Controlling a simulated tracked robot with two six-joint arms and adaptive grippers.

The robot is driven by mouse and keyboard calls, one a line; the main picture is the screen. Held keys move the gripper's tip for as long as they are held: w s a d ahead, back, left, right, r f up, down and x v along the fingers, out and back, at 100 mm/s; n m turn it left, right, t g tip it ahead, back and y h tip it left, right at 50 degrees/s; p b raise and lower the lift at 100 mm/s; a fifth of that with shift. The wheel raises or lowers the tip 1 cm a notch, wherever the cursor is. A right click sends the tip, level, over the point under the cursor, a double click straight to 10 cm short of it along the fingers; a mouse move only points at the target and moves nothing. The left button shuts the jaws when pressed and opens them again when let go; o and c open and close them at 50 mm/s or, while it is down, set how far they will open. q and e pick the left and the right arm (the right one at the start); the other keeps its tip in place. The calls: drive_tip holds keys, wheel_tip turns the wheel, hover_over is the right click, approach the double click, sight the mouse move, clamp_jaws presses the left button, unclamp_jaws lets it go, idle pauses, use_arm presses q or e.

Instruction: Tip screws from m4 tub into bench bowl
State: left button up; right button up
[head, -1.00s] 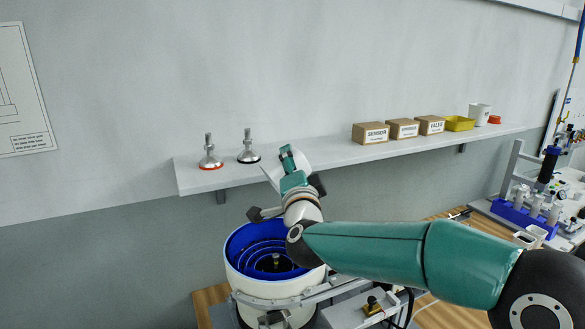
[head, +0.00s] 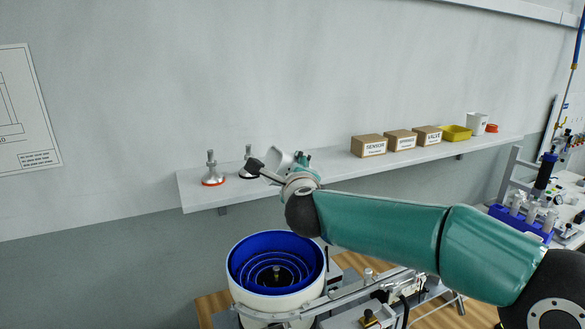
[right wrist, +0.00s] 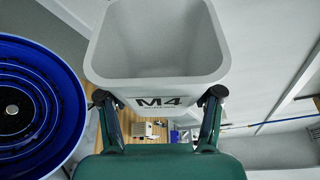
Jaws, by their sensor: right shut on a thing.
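The M4 tub (right wrist: 158,85) is pale grey with a black label. My right gripper (right wrist: 158,100) is shut on it, one finger at each side. In the right wrist view the tub's mouth faces up the picture, and I see bare inner walls and no screws. In the head view the tub (head: 280,161) shows partly behind my right wrist, at shelf height. The bench bowl (head: 275,241), blue inside with stepped rings and white outside, stands below it, apart from it. The bowl (right wrist: 70,85) also fills the left of the right wrist view. Any screws in its dark centre are too small to tell.
A wall shelf (head: 330,174) runs behind my wrist. It carries two metal feet (head: 212,172), several cardboard boxes (head: 369,146), a yellow bin (head: 455,133) and a white cup (head: 477,123). A metal rail (head: 375,287) lies right of the bowl.

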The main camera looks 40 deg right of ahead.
sight(290, 154)
drive_tip(key=shift+d+r+m, duration=0.1)
drive_tip(key=shift+r+m, duration=0.25)
drive_tip(key=shift+m, duration=0.15)
use_arm(q)
drive_tip(key=shift+r, duration=0.6)
use_arm(e)
drive_tip(key=shift+f+m+y, duration=0.2)
drive_tip(key=shift+m+y, duration=0.1)
use_arm(q)
drive_tip(key=shift+r+p, duration=0.1)
drive_tip(key=shift+p, duration=0.2)
use_arm(e)
drive_tip(key=shift+r, duration=0.1)
drive_tip(key=shift+r+m+g+y+p, duration=0.45)
drive_tip(key=shift+r+m+p, duration=0.35)
drive_tip(key=shift+p, duration=0.45)
drive_tip(key=shift+r+m+y+p, duration=0.25)
drive_tip(key=shift+m+y+p, duration=0.15)
drive_tip(key=shift+m, duration=0.3)
drive_tip(key=shift+f+m+y+b, duration=0.1)
drive_tip(key=shift+m+y+b, duration=0.15)
drive_tip(key=shift+m+b, duration=0.1)
use_arm(q)
wheel_tip(290, 154, up, 3)
drive_tip(key=shift+f, duration=0.2)
use_arm(e)
wheel_tip(290, 154, up, 2)
drive_tip(key=m+y, duration=0.2)
drive_tip(key=m, duration=0.2)
drive_tip(key=shift+t, duration=0.25)
